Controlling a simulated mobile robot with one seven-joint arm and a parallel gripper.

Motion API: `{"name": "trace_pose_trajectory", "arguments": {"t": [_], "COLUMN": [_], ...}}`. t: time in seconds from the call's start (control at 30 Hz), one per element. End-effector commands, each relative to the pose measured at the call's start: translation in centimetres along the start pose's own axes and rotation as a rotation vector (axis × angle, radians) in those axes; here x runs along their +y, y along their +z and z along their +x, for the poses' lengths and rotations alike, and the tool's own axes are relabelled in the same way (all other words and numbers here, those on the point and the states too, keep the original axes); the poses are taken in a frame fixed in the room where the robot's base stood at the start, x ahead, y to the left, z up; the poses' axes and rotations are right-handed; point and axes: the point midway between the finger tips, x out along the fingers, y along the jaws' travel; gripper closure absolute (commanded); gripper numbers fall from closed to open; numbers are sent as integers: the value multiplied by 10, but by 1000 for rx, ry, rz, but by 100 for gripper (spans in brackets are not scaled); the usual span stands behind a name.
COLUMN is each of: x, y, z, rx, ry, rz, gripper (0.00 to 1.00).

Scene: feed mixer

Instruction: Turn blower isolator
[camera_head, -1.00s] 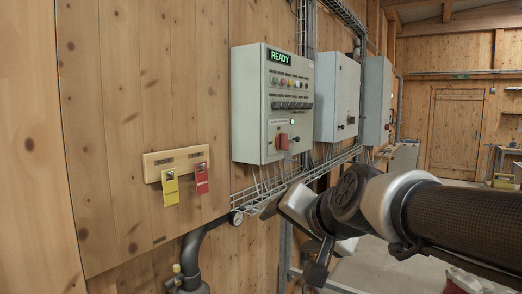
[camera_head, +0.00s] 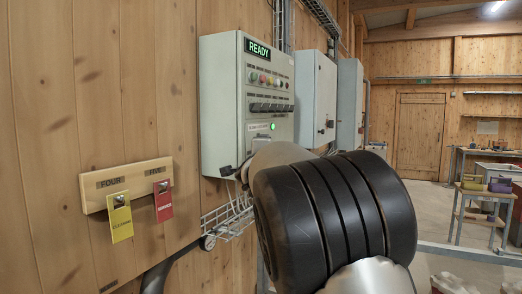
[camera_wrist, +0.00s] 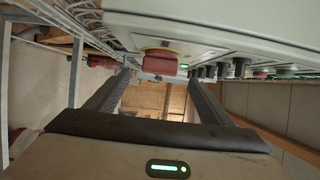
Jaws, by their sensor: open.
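The grey control cabinet (camera_head: 222,105) with the lit READY display (camera_head: 257,48) hangs on the wooden wall. A red isolator handle (camera_wrist: 160,64) on a yellowish base shows in the wrist view at the cabinet's face. In the head view my arm hides the red handle below the small label plate (camera_head: 258,127). My gripper (camera_wrist: 159,78) is open. Its two dark fingers reach toward the cabinet, one to each side of the handle in the picture. The handle appears beyond the fingertips; I cannot tell whether anything touches.
A row of buttons and switches (camera_head: 270,106) sits on the cabinet, above the label plate. Two more grey cabinets (camera_head: 315,95) stand further along the wall. A wire tray (camera_head: 228,222) runs below. A wooden board (camera_head: 128,184) holds yellow and red tags.

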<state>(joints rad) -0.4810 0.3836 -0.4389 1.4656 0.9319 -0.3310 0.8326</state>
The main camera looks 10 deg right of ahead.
Motion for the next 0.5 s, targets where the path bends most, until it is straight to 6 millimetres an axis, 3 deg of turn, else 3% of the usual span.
{"name": "trace_pose_trajectory", "arguments": {"t": [0.2,0.5], "x": [-2,-1], "y": [-1,0], "z": [48,81], "rx": [2,0], "ry": [1,0], "rz": [-5,-3], "gripper": [25,25]}}
